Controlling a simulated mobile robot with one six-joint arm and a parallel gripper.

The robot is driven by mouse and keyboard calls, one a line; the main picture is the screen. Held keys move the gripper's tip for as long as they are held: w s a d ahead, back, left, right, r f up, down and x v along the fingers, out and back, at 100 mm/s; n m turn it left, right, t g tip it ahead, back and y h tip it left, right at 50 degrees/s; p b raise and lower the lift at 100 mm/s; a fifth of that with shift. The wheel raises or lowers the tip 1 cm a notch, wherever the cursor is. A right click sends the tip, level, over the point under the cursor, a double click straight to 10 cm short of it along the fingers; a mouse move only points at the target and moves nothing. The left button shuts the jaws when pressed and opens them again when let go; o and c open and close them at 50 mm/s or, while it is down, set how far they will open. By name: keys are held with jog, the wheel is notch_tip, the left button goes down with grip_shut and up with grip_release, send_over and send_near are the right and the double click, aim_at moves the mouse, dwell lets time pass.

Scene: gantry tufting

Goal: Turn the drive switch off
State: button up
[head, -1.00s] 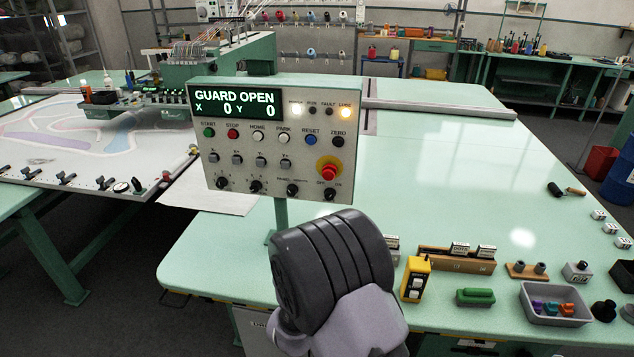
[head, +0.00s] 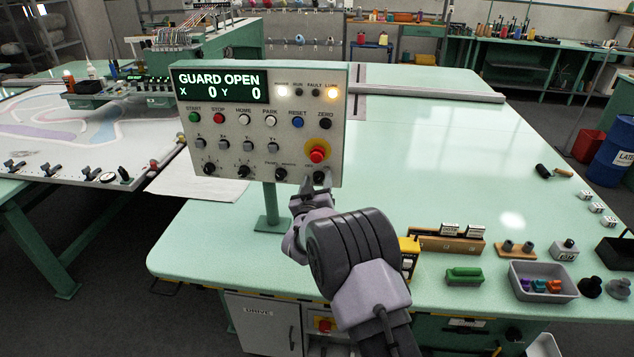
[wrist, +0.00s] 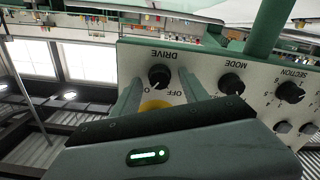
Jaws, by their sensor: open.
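The drive switch (head: 320,178) is a black rotary knob at the lower right of the control panel (head: 185,180). The wrist view shows the panel upside down, with the black knob (wrist: 159,77) labelled DRIVE and OFF on one side; the ON side is partly covered. The knob's exact setting is too small to tell. My gripper (head: 313,190) is open in front of the panel's lower right corner. In the wrist view my gripper (wrist: 160,80) has one finger on each side of the knob, with gaps; I cannot tell how deep the tips reach.
The red emergency stop (head: 317,154) sits just above the switch. The MODE knob (wrist: 231,84) is beside it. The display (head: 221,86) reads GUARD OPEN. A yellow box (head: 408,248), grey tray (head: 543,292) and small parts lie on the table's right front.

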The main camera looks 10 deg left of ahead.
grip_shut()
jog(key=shift+n, duration=0.4)
jog(key=shift+n+b, duration=0.35)
jog(key=shift+n, duration=0.65)
jog(key=n, duration=0.3)
jog(key=shift+a+n, duration=0.1)
jog(key=shift+n, duration=0.3)
jog(key=n, duration=0.4)
jog(key=shift+f+n+p, duration=0.1)
jog(key=shift+n+p, duration=0.4)
jog(key=shift+n, duration=1.1)
